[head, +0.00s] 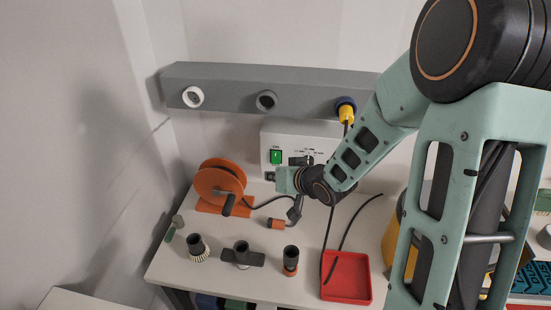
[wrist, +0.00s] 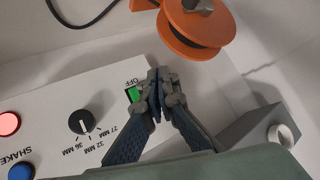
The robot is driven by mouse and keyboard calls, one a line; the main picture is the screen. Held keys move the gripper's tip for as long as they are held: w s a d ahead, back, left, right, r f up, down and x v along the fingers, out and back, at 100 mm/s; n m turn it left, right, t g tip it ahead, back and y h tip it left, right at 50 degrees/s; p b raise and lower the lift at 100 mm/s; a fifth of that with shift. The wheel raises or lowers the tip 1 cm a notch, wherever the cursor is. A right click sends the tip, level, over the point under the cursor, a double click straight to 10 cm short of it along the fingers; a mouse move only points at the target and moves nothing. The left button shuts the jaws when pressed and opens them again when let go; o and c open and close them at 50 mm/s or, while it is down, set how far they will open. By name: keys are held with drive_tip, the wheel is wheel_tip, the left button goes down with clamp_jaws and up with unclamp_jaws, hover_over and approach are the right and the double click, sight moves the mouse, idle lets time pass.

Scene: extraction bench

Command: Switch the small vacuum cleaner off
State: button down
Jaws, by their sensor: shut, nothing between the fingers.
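A white control box (head: 300,133) stands at the back of the bench; I take it to be the vacuum cleaner's panel. It carries a green rocker switch (head: 276,157), which also shows in the wrist view (wrist: 133,95) with an OFF label beside it. My gripper (head: 272,177) is shut and empty, at the box's lower left. In the wrist view the closed fingertips (wrist: 157,84) are right beside the switch and cover part of its edge. I cannot tell whether they touch it, nor which way the switch is tipped.
The panel has a black dial (wrist: 82,123), a red button (wrist: 9,124) and a blue button (wrist: 20,172). An orange cable reel (head: 220,183) stands at the left. Nozzles (head: 242,255) and a red tray (head: 347,278) lie in front. A grey rail (head: 235,90) runs above.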

sight(271, 160)
drive_tip(key=w+d+f, duration=0.1)
drive_tip(key=w, duration=0.5)
drive_tip(key=shift+p, duration=0.45)
drive_tip(key=shift+w, duration=0.1)
drive_tip(key=shift+w+d, duration=0.1)
idle(0.8)
drive_tip(key=shift+w, duration=0.3)
drive_tip(key=shift+w+d+p, duration=0.1)
drive_tip(key=shift+w+p, duration=0.2)
idle(0.6)
drive_tip(key=shift+r, duration=0.2)
drive_tip(key=shift+s, duration=0.45)
drive_tip(key=shift+s, duration=0.15)
